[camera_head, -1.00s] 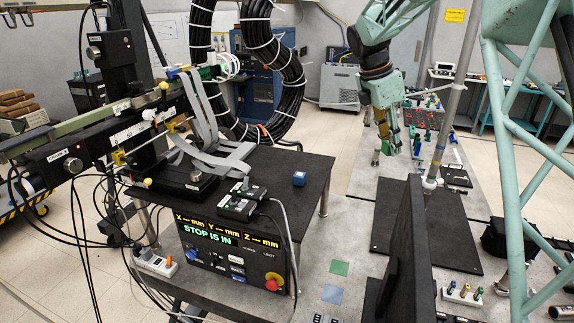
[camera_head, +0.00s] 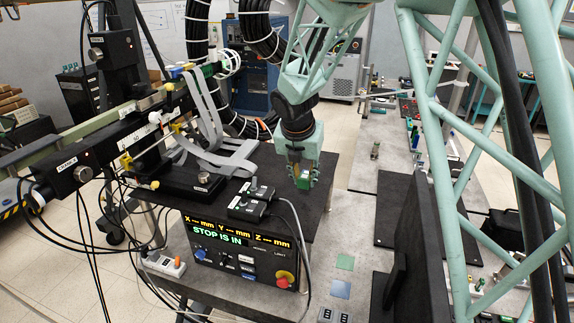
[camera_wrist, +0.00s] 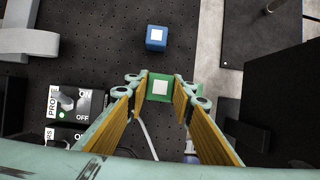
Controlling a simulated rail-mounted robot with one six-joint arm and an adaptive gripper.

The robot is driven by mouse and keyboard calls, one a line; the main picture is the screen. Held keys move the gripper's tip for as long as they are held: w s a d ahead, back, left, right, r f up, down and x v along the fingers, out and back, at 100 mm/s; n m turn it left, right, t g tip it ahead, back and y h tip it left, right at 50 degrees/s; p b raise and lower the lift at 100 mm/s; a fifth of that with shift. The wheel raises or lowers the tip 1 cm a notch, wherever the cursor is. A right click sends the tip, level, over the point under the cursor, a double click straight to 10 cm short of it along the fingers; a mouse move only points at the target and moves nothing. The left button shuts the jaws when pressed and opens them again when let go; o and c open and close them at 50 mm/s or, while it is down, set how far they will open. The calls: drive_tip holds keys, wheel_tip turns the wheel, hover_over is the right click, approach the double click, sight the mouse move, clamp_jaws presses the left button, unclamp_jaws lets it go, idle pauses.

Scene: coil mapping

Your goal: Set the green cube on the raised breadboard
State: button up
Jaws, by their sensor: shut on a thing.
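My gripper (camera_head: 304,184) is over the right part of the raised breadboard (camera_head: 268,168), a black perforated top. In the wrist view its yellow-padded fingers are shut on the green cube (camera_wrist: 160,87), which has a white square on top. The cube looks slightly above the breadboard (camera_wrist: 110,55), but the exact gap cannot be told. A blue cube (camera_wrist: 157,38) with a white square sits on the breadboard just beyond the green one. The blue cube is hidden in the head view.
A grey ribbon-cable stage (camera_head: 200,165) stands on the left of the breadboard. Small switch boxes (camera_head: 248,207) sit near its front edge, above a display panel (camera_head: 240,255). Flat green (camera_head: 345,262) and blue (camera_head: 340,289) patches lie on the lower grey bench.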

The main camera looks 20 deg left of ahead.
drive_tip(key=shift+s+a+f, duration=0.1)
drive_tip(key=shift+a, duration=0.05)
idle(0.3)
drive_tip(key=p, duration=0.3)
hover_over(280, 174)
drive_tip(key=s, duration=0.2)
drive_tip(key=shift+w+a+f, duration=0.1)
drive_tip(key=shift+w+f, duration=0.1)
drive_tip(key=shift+f, duration=0.5)
drive_tip(key=shift+f, duration=0.15)
drive_tip(key=shift+f, duration=1.6)
drive_tip(key=shift+f, duration=0.15)
drive_tip(key=o, duration=0.7)
drive_tip(key=shift+o, duration=1)
